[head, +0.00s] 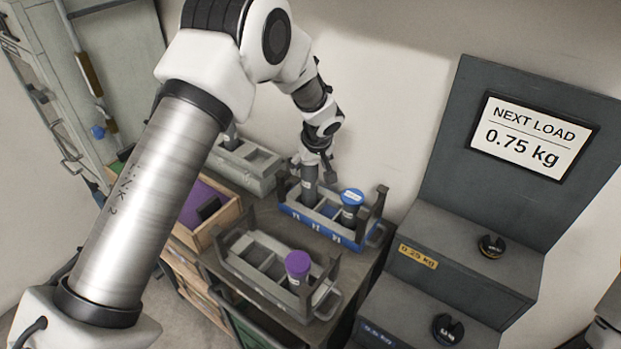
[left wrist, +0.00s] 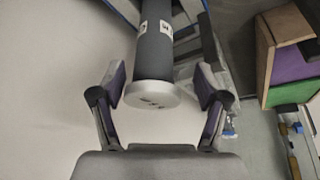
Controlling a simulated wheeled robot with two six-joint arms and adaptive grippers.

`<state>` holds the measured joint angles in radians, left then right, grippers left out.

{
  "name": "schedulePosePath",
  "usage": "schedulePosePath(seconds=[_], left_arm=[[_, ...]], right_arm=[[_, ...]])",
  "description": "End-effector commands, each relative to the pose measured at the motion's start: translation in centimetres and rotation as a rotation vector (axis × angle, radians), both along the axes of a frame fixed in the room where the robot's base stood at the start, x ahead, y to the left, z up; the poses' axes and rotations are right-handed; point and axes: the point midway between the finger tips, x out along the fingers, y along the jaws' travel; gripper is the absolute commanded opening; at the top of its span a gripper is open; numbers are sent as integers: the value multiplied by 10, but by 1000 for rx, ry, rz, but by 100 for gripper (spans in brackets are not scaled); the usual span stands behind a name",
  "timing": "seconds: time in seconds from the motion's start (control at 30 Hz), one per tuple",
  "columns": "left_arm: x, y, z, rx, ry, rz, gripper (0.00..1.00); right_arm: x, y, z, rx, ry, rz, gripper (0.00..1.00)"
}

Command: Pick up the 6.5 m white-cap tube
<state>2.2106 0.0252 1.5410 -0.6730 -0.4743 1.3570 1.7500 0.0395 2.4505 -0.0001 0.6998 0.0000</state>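A dark grey tube (left wrist: 153,55) with a pale silver-white cap (left wrist: 152,95) lies between the fingers of my left gripper (left wrist: 160,88) in the left wrist view. The fingers are open, one on each side of the cap, with a visible gap on the right side. In the head view the left gripper (head: 316,166) is over the blue rack (head: 318,223), and the dark tube (head: 309,190) stands upright in the rack's left end below it. Its cap is hidden there by the gripper. Small white labels show on the tube, too small to read. My right gripper is not in view.
A blue-capped tube (head: 351,207) stands at the right of the same rack. A grey rack with a purple-capped tube (head: 298,265) is in front. Another grey rack (head: 243,165) is behind left, near a purple-lined wooden box (head: 212,233). Dark weight stands (head: 455,240) rise at right.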

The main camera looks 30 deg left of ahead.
Motion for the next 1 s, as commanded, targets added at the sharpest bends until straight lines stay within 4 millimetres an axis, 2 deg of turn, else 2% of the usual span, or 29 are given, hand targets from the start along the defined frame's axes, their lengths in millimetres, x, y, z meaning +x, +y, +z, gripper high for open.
schedulePosePath(seconds=[0.03,0.07,0.2,0.4,0.43,0.47,0.6,0.63,1.0], left_arm=[[3,3,-5,0,6,1,74],[6,4,-9,-1,5,0,74],[11,9,-30,-1,4,0,74],[12,10,-33,0,1,-1,74],[12,10,-33,0,1,-1,70],[12,10,-33,0,1,-1,60],[12,10,-33,0,1,-1,10],[12,10,-33,-1,2,-1,6],[12,10,-32,-1,1,0,6]], right_arm=[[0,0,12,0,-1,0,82],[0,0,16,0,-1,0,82],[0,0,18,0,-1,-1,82],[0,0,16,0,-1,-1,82],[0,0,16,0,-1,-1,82],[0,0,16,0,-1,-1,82],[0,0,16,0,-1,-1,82],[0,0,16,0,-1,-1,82],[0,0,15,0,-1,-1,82]])
